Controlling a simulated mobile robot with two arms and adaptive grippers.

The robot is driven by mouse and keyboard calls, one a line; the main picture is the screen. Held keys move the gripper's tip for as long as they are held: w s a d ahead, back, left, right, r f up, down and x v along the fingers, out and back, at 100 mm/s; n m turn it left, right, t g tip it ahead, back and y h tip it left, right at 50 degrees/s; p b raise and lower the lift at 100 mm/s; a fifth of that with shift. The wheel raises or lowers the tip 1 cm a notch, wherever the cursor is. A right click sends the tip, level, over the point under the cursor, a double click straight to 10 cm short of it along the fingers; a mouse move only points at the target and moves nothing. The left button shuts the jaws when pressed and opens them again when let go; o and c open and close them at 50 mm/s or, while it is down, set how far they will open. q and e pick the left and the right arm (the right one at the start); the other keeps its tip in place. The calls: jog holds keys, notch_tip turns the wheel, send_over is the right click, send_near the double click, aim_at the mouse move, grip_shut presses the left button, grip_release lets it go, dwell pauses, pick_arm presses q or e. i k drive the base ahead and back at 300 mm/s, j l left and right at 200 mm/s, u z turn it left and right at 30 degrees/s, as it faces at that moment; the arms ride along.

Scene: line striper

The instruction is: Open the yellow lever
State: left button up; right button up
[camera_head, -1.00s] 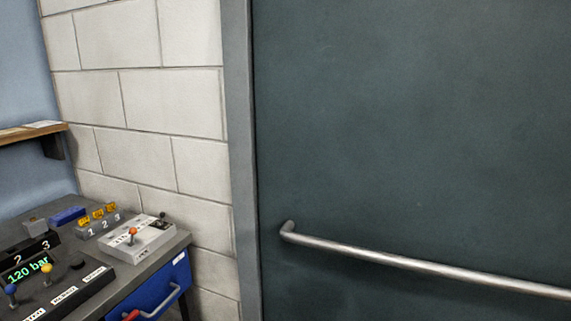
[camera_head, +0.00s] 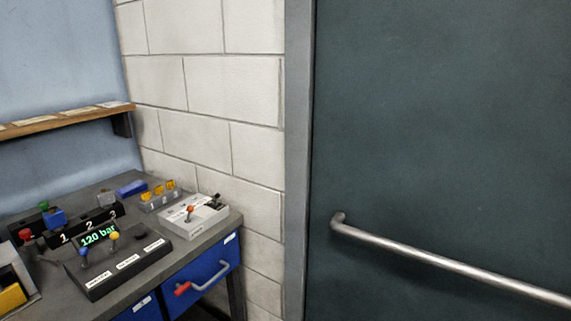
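The yellow lever (camera_head: 114,236) is a small stick with a yellow ball. It stands on a black control box (camera_head: 120,267) on the grey bench at the lower left. A blue-balled lever (camera_head: 83,252) stands to its left on the same box. A green display (camera_head: 98,236) behind them reads "120 bar". Neither of my grippers shows in the head view.
A grey box with an orange-red lever (camera_head: 190,210) stands at the bench's right end. Numbered blocks and red and green knobs stand behind and left. Blue drawers (camera_head: 205,278) are below. A dark door with a metal bar (camera_head: 450,264) fills the right.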

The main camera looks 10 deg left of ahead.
aim_at(114, 236)
jog(key=u, duration=1.4)
